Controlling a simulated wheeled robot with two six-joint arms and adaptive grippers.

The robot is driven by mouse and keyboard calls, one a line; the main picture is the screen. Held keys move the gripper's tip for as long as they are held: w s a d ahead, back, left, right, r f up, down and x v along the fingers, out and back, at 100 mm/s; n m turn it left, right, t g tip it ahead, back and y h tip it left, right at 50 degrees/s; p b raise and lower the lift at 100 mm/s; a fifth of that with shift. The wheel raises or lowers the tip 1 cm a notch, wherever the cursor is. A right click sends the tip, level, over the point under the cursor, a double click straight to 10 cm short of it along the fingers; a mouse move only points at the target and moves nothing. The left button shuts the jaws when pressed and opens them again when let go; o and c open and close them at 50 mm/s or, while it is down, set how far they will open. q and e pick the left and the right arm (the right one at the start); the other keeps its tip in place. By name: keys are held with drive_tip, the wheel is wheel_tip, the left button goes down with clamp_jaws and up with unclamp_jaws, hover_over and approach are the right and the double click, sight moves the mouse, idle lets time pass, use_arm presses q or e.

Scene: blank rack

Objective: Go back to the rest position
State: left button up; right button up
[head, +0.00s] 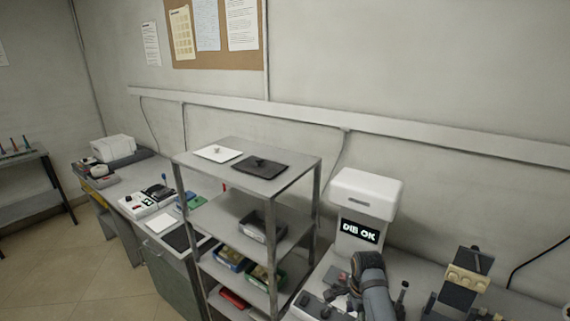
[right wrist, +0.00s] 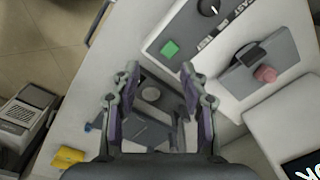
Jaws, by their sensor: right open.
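My right gripper (head: 345,291) is low in the head view, in front of the white machine (head: 367,188) whose screen reads "DIE OK". In the right wrist view the gripper (right wrist: 158,78) has its two fingers apart, with nothing held between them. Below the fingers is a grey fixture (right wrist: 152,94) with a round pad; I cannot tell how far below it is. My left gripper is in neither view.
A grey control panel with a green button (right wrist: 170,49) and a plate with a red knob (right wrist: 265,74) lie beside the gripper. A metal rack (head: 318,195) holding trays and bins stands left of the machine. A device with a beige block (head: 467,278) stands to the right.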

drive_tip(key=s+d+f+n+t, duration=0.2)
drive_tip(key=s+d+n, duration=0.2)
drive_tip(key=s+n, duration=0.8)
drive_tip(key=s+r+n+t, duration=0.1)
drive_tip(key=s+r+n, duration=0.15)
drive_tip(key=s, duration=0.35)
drive_tip(key=s+r+n, duration=0.2)
drive_tip(key=s+n, duration=0.1)
drive_tip(key=s, duration=0.3)
drive_tip(key=s+d+f+g+b, duration=0.1)
drive_tip(key=s+d+f, duration=0.1)
drive_tip(key=f, duration=1.4)
drive_tip(key=s+d+f+b, duration=0.1)
drive_tip(key=f, duration=1.4)
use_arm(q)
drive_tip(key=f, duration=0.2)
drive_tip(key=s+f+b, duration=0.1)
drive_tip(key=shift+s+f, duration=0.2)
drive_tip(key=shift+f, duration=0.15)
use_arm(e)
drive_tip(key=s+d+f+g, duration=0.1)
drive_tip(key=s+f, duration=1.4)
drive_tip(key=s, duration=0.2)
drive_tip(key=shift+f+h, duration=0.25)
drive_tip(key=shift+h, duration=0.05)
